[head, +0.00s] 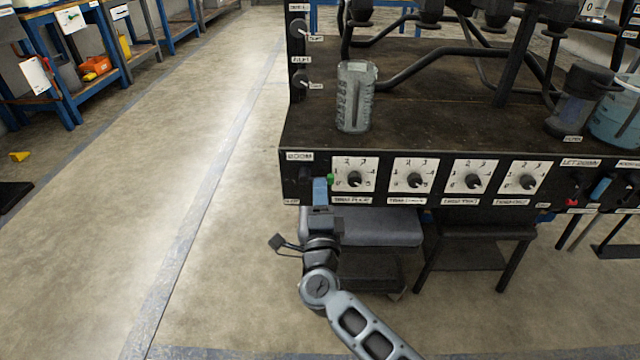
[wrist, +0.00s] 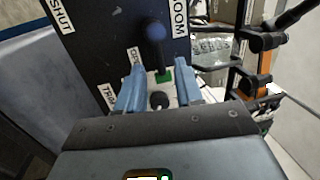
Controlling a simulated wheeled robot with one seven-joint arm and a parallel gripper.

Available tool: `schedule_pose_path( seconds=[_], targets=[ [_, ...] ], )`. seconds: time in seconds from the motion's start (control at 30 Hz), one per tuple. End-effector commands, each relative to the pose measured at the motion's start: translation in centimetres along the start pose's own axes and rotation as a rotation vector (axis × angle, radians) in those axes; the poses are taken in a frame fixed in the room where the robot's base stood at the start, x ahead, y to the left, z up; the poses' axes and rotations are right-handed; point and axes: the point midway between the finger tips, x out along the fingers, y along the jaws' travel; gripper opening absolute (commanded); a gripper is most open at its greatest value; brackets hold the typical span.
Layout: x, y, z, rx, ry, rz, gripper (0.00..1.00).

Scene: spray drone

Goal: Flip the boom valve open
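The boom valve is at the left end of the black panel, by the BOOM label (head: 299,156). An OPEN label (wrist: 133,56) and a SHUT label (wrist: 62,15) are on the panel there. My gripper (wrist: 160,75) is open, its two blue fingers apart and nothing clearly held between them. In the head view my gripper (head: 320,183) is in front of the panel's left end and hides much of the valve.
A row of dials on white plates (head: 354,176) runs right of the valve. A clear ribbed beaker (head: 355,97) stands on the bench above. Dark pipes and a blue bucket (head: 616,112) are behind and to the right.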

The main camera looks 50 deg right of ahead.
Motion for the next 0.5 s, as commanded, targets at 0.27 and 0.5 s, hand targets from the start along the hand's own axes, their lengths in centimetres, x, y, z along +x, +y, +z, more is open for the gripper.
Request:
schedule_pose_path(
  seconds=[0.27,0.5],
  targets=[
    [-3.9,-0.1,0.0,-0.001,0.000,0.001,0.36],
    [-4.6,0.0,0.0,0.001,0.000,-0.001,0.36]
  ],
)
